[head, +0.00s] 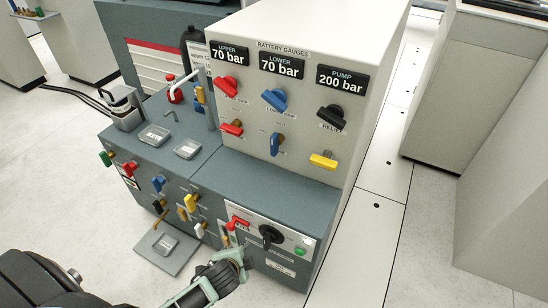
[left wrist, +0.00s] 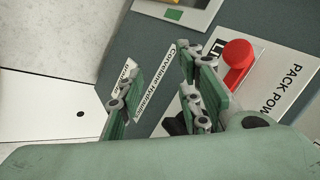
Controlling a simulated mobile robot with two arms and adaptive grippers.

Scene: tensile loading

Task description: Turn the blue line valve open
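The blue line valve (head: 274,100) is a blue lever handle on the grey upper panel, under the "LOWER 70 bar" display. Its handle slants down to the right. A second blue handle (head: 276,144) stands nearly upright below it. My left gripper (head: 243,262) is low at the front of the bench, well below the blue line valve and apart from it. In the left wrist view its fingers (left wrist: 158,98) are spread, with nothing seen between them. The blue line valve does not show in the left wrist view. My right gripper is not in view.
Close by my left gripper is the power panel with a red handle (head: 238,223), a black knob (head: 270,235) and a green button (head: 299,251). Red, black and yellow handles surround the blue ones. Several more handles line the left front panel.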

